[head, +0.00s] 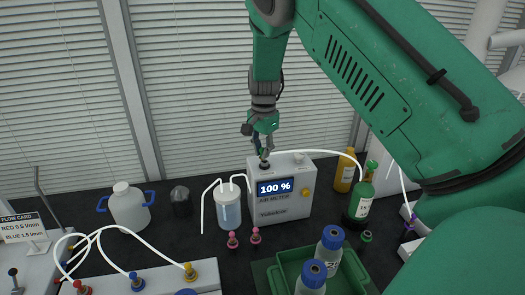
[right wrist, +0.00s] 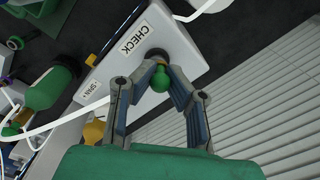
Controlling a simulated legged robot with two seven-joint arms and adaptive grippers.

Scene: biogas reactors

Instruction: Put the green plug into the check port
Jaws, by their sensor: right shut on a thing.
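The white gas meter (head: 285,205) stands on the dark bench, its display reading "100 %". The check port (head: 264,165) is a dark round fitting on its top; in the right wrist view the port (right wrist: 157,54) sits beside the "CHECK" label. My right gripper (head: 263,150) points down over the port. In the wrist view it is shut on the green plug (right wrist: 160,80), whose round green head shows between the fingertips. The plug's far end meets or overlaps the dark port in the view; I cannot tell how far in it is. My left gripper is not in view.
A "SPAN" label (right wrist: 95,91) and a white tube lie near the meter's other end. A green gas bottle (head: 360,202) and a yellow bottle (head: 346,172) stand right. A clear vessel (head: 228,208) with tubes stands left. A green crate (head: 290,262) with blue-capped bottles is in front.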

